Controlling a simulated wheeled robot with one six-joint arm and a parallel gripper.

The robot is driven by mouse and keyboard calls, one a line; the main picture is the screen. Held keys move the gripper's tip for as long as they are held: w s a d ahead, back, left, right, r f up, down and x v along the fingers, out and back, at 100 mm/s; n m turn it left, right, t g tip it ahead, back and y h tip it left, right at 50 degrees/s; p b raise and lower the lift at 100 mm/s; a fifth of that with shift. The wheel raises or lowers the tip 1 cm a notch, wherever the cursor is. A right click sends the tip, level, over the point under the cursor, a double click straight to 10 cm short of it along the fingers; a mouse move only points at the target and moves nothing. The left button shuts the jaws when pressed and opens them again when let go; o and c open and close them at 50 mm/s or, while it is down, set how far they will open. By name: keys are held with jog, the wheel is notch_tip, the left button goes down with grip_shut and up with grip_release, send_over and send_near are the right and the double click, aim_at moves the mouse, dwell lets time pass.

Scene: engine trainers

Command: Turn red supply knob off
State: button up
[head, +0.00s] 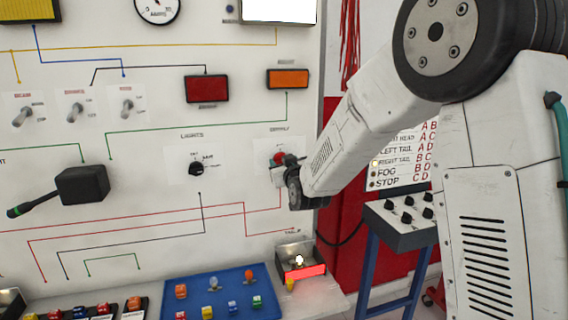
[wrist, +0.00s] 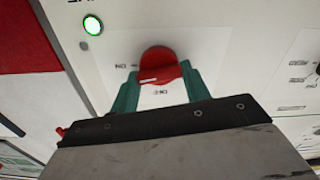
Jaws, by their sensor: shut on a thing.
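The red supply knob (head: 277,158) is on the white panel under the supply label, partly hidden behind my gripper in the head view. In the wrist view the red knob (wrist: 158,66) sits between my gripper's (wrist: 160,82) two green fingers, which are shut on its sides. A white mark on the knob points to the left, toward the label that reads as ON upside down. The OFF label is just below the knob in that view. A green lamp (wrist: 93,25) is lit beside it.
A black lights knob (head: 197,168) is left of the supply knob. A black lever box (head: 82,185) sticks out further left. Below are a blue tray (head: 180,291) with small coloured parts and a lamp holder with a lit bulb (head: 299,261). A switch box (head: 402,215) stands at the right.

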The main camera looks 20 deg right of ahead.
jog(key=shift+a+f+n, duration=0.15)
jog(key=shift+n, duration=3.75)
jog(key=shift+a+f+n, duration=0.1)
jog(key=shift+f+n, duration=0.05)
jog(key=shift+n, duration=3.75)
jog(key=o, duration=1)
jog(key=s, duration=0.7)
jog(key=shift+s, duration=0.4)
